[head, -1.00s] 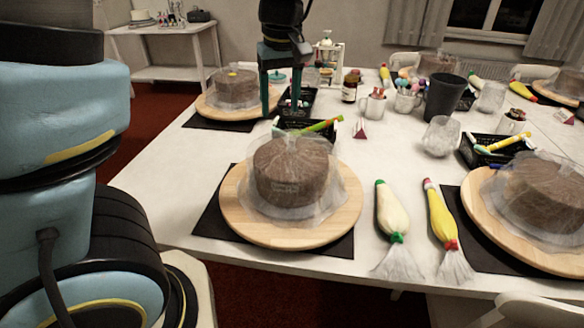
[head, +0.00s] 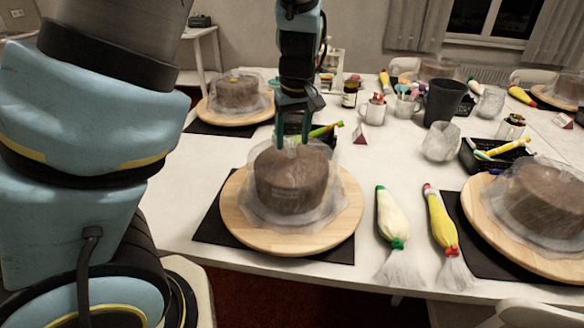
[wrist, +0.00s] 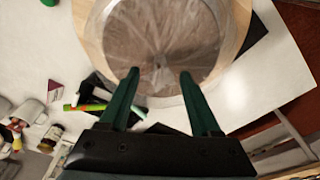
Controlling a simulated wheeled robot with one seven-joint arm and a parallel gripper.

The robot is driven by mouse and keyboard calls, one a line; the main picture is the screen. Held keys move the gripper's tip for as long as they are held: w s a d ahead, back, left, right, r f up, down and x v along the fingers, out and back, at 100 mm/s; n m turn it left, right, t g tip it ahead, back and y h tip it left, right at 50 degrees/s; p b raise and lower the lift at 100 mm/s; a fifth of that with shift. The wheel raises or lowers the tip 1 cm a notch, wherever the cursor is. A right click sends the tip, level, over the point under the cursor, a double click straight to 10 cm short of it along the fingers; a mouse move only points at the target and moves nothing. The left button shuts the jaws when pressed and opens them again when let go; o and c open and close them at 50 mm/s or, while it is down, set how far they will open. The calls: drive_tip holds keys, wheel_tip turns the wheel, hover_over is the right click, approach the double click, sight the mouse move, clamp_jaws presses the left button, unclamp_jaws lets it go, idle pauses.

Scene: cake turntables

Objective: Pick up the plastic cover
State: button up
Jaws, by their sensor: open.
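A clear, crinkled plastic cover (head: 258,200) is draped over a round brown cake (head: 290,185) on a wooden turntable (head: 335,235). The cover also shows in the wrist view (wrist: 160,50), gathered towards its centre. My gripper (head: 291,141) points down at the top of the cover, near its back edge in the head view. In the wrist view my gripper (wrist: 160,75) has its two green fingers apart, one on each side of the cover's gathered centre. Nothing is held. I cannot tell whether the fingertips touch the plastic.
Two piping bags, one white (head: 391,220) and one yellow (head: 440,220), lie right of the turntable. Another covered cake (head: 545,195) stands at the right. A dark cup (head: 443,102) and black tray (head: 490,152) stand behind. The table's front edge is close.

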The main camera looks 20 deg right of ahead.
drive_tip(key=shift+w+f, duration=0.1)
drive_tip(key=shift+f, duration=0.8)
clamp_jaws()
idle(0.8)
